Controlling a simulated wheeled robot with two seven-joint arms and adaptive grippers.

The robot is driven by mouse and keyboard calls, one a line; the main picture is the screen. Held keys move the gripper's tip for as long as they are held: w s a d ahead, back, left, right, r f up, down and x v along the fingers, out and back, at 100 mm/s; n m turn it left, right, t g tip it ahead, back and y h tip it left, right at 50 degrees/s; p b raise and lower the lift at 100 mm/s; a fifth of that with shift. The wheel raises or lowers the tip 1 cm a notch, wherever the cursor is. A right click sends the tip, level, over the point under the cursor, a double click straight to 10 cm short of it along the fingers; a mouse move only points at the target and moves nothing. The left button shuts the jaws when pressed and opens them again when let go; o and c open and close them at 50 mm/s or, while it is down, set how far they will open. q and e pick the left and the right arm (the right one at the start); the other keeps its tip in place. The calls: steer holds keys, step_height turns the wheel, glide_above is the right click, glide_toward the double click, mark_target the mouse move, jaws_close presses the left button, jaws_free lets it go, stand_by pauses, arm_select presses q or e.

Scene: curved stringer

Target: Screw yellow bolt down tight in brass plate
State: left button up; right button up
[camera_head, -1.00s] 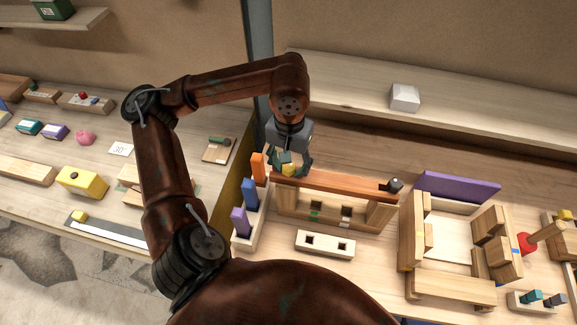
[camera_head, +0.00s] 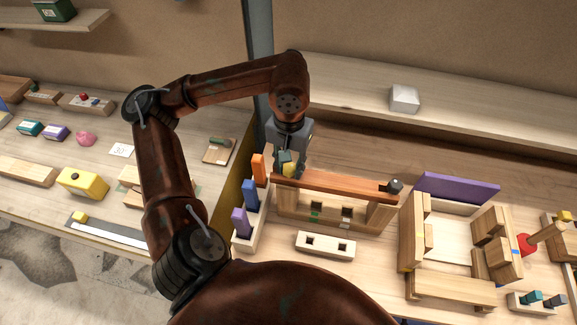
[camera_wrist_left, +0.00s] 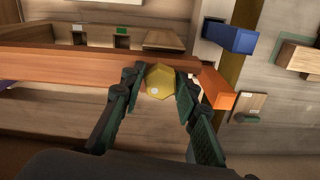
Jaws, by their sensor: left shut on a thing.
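The yellow bolt (camera_wrist_left: 160,82) shows its hexagonal head from above in the left wrist view. My left gripper (camera_wrist_left: 158,88) is shut on it, one green finger on each side. In the head view the left gripper (camera_head: 289,165) points down at the left end of a reddish-brown plank (camera_head: 340,184), and the bolt's yellow shows between its fingers. The bolt's shank is hidden. I cannot make out a separate brass plate under the head. My right gripper is not in view.
The plank lies across wooden uprights (camera_head: 378,217), with a dark knob (camera_head: 395,186) at its right end. A rack with orange (camera_head: 259,167), blue (camera_head: 250,193) and purple (camera_head: 240,221) pegs stands close on the left. A two-holed block (camera_head: 325,245) lies in front.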

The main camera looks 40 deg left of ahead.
arm_select(q)
steer(key=shift+s+d+f, duration=0.1)
steer(key=shift+f, duration=0.35)
steer(key=shift+c, duration=0.4)
steer(key=o, duration=1.2)
steer(key=shift+r, duration=0.1)
steer(key=shift+r, duration=0.1)
step_height(320, 180, up, 12)
